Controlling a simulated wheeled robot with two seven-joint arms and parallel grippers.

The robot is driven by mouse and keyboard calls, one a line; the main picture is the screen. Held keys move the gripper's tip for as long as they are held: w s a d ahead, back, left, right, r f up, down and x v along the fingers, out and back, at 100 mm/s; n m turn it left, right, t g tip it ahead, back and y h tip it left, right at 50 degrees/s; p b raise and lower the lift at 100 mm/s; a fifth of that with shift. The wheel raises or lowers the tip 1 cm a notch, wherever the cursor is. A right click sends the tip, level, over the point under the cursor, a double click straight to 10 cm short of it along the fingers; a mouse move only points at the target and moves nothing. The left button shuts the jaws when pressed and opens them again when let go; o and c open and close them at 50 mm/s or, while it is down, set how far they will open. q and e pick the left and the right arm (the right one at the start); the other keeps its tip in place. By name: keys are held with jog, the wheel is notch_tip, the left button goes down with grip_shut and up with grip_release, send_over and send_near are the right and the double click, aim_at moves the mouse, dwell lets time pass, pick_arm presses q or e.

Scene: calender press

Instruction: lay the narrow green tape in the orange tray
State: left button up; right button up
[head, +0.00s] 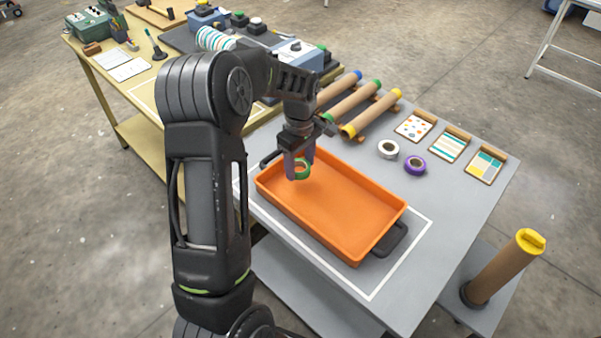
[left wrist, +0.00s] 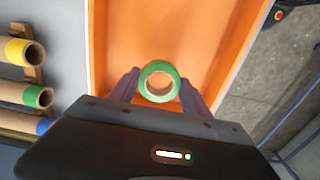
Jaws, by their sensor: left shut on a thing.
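The narrow green tape (head: 303,168) is a small ring with a pale core. My left gripper (head: 299,166) is shut on it, with purple-grey fingers on either side, at the far left part of the orange tray (head: 345,238). In the left wrist view the green tape (left wrist: 160,68) sits between the fingertips (left wrist: 159,84), with the orange tray floor (left wrist: 207,50) behind it. I cannot tell whether the tape touches the tray floor. The tray is otherwise empty. My right gripper is not in view.
A white tape roll (head: 388,149) and a purple tape roll (head: 414,166) lie right of the tray on the grey table (head: 462,215). Cardboard tubes (head: 370,114) with coloured ends lie behind. Pattern cards (head: 449,146) lie at the back right. An upright tube (head: 508,266) stands at the right.

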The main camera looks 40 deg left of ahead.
aim_at(300, 166)
pick_arm(q)
jog(key=shift+f+p, duration=0.35)
jog(key=shift+f, duration=1.55)
jog(key=shift+f, duration=0.15)
jog(key=o, duration=1.3)
notch_tip(300, 166, up, 12)
jog(key=shift+r+b, duration=0.2)
jog(key=shift+b, duration=0.45)
